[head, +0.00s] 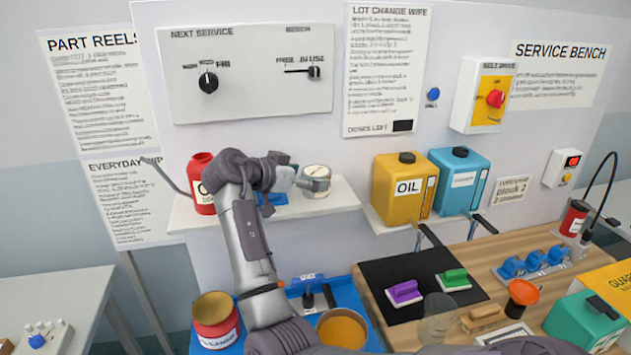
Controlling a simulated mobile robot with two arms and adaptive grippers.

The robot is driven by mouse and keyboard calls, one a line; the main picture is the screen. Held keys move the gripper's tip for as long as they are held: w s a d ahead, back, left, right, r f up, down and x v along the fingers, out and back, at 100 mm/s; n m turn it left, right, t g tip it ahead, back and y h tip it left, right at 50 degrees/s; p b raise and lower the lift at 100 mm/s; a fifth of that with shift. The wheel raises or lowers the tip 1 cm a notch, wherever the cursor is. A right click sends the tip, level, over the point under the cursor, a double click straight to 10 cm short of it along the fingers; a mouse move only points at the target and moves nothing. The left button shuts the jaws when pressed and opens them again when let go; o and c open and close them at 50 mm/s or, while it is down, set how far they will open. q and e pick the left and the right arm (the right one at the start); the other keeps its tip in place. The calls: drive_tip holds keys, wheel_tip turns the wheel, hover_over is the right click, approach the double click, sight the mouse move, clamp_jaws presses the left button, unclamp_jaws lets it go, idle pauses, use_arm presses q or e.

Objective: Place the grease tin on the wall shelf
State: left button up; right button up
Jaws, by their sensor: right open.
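A small round tin with a cream top (317,171) stands near the right end of the white wall shelf (338,198). Its label is too small to read, so I cannot be sure that it is the grease tin. My right gripper (312,184) is open, with its fingers at the left side and front of this tin. I cannot tell whether they touch it. My right arm rises from the bottom and crosses in front of the shelf, hiding part of it. My left gripper is not in view.
A red container (202,178) stands at the shelf's left, partly behind my arm; a blue item (277,199) lies mid-shelf. Yellow OIL (398,195) and blue (458,185) jugs stand to the right. Below are a red can (215,318), a blue tray (345,292) and a wooden bench (500,250).

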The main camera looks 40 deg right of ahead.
drive_tip(key=b+v, duration=0.2)
drive_tip(key=v, duration=0.6)
drive_tip(key=shift+a, duration=0.2)
drive_tip(key=shift+a+r, duration=0.2)
drive_tip(key=shift+a, duration=0.2)
